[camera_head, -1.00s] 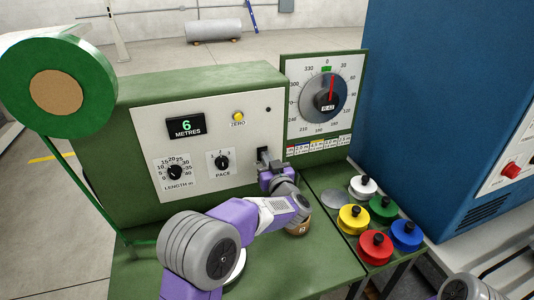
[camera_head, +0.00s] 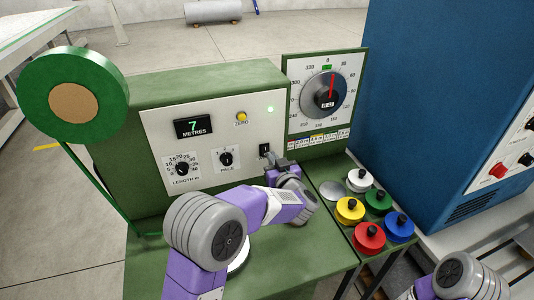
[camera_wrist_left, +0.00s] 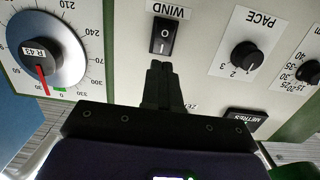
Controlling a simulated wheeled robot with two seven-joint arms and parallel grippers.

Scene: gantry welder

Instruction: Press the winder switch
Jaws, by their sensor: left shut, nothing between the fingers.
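The winder switch (camera_head: 265,149) is a black rocker on the pale panel of the green winder. In the left wrist view the switch (camera_wrist_left: 164,36) sits beside the label WIND, and the picture is upside down. My left gripper (camera_head: 275,163) is just below the switch in the head view. In the wrist view its shut, empty fingertips (camera_wrist_left: 158,66) point at the switch, with a small gap showing in the picture. A lamp (camera_head: 270,109) above the switch is lit. The display (camera_head: 193,127) reads 7 metres. My right gripper is out of view.
The LENGTH knob (camera_head: 183,168) and PACE knob (camera_head: 226,158) are on the same panel, left of the switch. A dial (camera_head: 328,91) stands at right. Several coloured knobbed discs, including a red one (camera_head: 369,238), stand on the green bench. A blue cabinet (camera_head: 440,90) bounds the right side.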

